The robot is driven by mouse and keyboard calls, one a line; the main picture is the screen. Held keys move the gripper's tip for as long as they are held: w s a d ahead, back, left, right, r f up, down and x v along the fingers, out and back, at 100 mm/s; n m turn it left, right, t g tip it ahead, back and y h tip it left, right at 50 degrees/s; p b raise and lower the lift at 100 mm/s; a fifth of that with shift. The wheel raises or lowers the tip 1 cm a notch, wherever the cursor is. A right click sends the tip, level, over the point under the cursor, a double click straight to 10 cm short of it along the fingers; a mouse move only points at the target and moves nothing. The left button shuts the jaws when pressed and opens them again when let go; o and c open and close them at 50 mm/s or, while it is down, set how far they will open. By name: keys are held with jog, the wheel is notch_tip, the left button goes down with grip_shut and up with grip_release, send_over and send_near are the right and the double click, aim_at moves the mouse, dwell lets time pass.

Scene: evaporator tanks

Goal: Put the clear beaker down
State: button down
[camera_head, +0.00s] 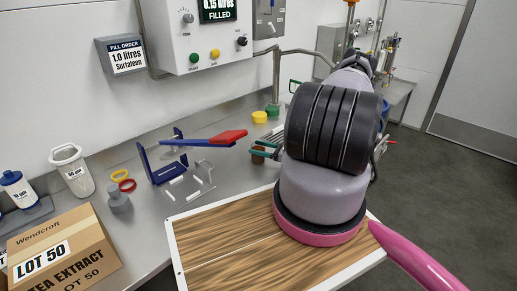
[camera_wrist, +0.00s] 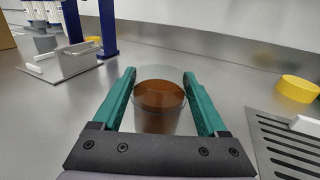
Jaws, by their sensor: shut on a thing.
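The clear beaker (camera_wrist: 160,98) holds brown liquid and looks upright between the two green fingers of my gripper (camera_wrist: 160,76). The fingers press on it from both sides. In the head view a small part of the beaker (camera_head: 258,158) shows by my gripper (camera_head: 265,148), low over the steel counter, with my arm hiding much of the area. I cannot tell whether its base touches the counter.
A drain grate (camera_wrist: 284,144) and a yellow cap (camera_wrist: 298,89) lie right of the gripper in the wrist view. A blue stand with a red-tipped lever (camera_head: 168,160) is to the left. A cardboard box (camera_head: 65,250) sits front left. Bare counter (camera_wrist: 225,80) surrounds the beaker.

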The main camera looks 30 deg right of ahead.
jog(key=shift+f, duration=0.1)
grip_release()
jog(key=shift+s+d, duration=0.25)
jog(key=shift+d, duration=0.05)
jog(key=v, duration=1.1)
jog(key=shift+s+d, duration=0.1)
jog(key=shift+d, duration=0.05)
